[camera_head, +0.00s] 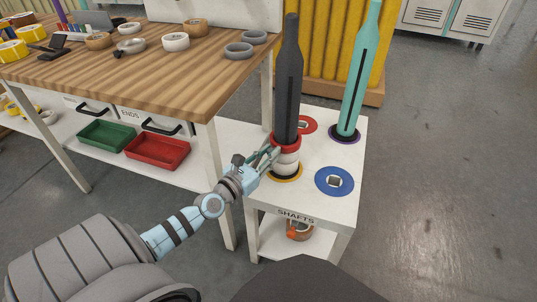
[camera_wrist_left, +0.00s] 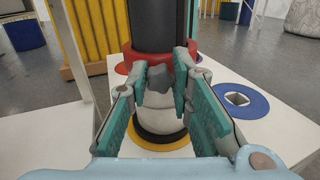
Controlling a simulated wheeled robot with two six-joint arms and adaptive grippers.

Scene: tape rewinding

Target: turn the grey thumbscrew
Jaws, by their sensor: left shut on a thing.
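The grey thumbscrew (camera_wrist_left: 160,79) sits at the front of a red collar (camera_wrist_left: 139,60) on a dark upright shaft (camera_wrist_left: 157,28). My left gripper (camera_wrist_left: 164,74) is shut on the thumbscrew, with one teal-padded finger on each side. In the head view, the left gripper (camera_head: 271,155) reaches the red collar (camera_head: 287,143) from the left, hiding the thumbscrew. The dark shaft (camera_head: 288,80) stands upright above a white base part (camera_head: 287,164) on a yellow ring (camera_head: 288,177). My right gripper is not in view.
The white shaft stand (camera_head: 325,208) also holds a teal shaft (camera_head: 358,70), a blue disc (camera_head: 334,181) with a square hole and a red disc (camera_head: 308,124). A wooden bench (camera_head: 190,85) with tape rolls is at left; green (camera_head: 105,136) and red (camera_head: 158,149) trays lie below.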

